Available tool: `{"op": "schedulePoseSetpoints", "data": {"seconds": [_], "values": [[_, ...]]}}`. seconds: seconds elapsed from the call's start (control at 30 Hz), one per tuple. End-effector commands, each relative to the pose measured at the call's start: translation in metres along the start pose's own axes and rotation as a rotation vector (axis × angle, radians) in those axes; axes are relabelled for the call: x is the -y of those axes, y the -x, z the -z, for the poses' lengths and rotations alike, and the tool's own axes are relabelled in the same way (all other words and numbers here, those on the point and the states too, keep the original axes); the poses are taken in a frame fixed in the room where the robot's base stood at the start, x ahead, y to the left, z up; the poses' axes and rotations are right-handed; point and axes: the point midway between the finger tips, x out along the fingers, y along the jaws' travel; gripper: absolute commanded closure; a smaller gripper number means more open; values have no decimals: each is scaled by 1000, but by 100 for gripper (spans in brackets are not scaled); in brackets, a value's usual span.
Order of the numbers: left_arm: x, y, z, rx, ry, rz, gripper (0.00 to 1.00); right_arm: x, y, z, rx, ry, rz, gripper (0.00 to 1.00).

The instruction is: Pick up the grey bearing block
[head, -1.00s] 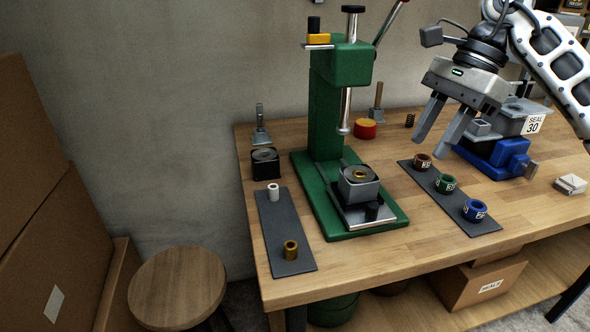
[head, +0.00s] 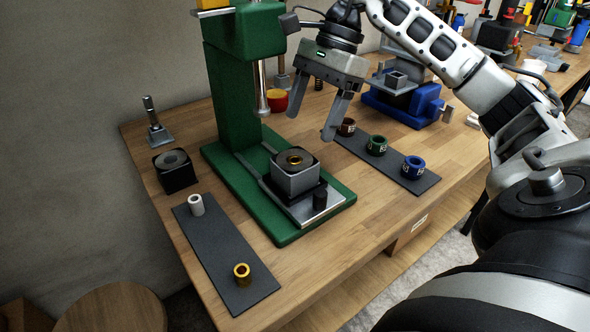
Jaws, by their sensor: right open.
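The grey bearing block (head: 296,180) sits on the bed of the green press (head: 232,110), below its steel ram. A brass-coloured ring shows in the hole in its top. My right gripper (head: 310,128) is open and empty, with its fingers pointing down. In the picture its fingertips are just above and to the right of the block, apart from it. My left gripper is not in view.
A black block (head: 175,171) stands left of the press. A dark mat (head: 222,245) holds a white and a brass bushing. Another mat (head: 400,172) holds brown, green and blue rings. A blue vise (head: 405,105) stands behind. A small black knob (head: 320,198) is beside the block.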

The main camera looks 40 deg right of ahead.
Motion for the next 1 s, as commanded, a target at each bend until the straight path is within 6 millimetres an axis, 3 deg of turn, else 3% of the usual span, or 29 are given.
{"op": "schedulePoseSetpoints", "data": {"seconds": [0.1, 0.43, 0.7, 1.0], "values": [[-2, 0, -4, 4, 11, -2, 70, -2, -24, 2, -1, -3, -4, 27], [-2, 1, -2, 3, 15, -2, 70, -1, -51, 1, 0, -3, -3, 27], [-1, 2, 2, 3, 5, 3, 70, 0, -89, 1, 1, -2, -2, 27], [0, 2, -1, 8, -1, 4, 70, 1, -94, 1, 0, -2, 2, 27]]}}
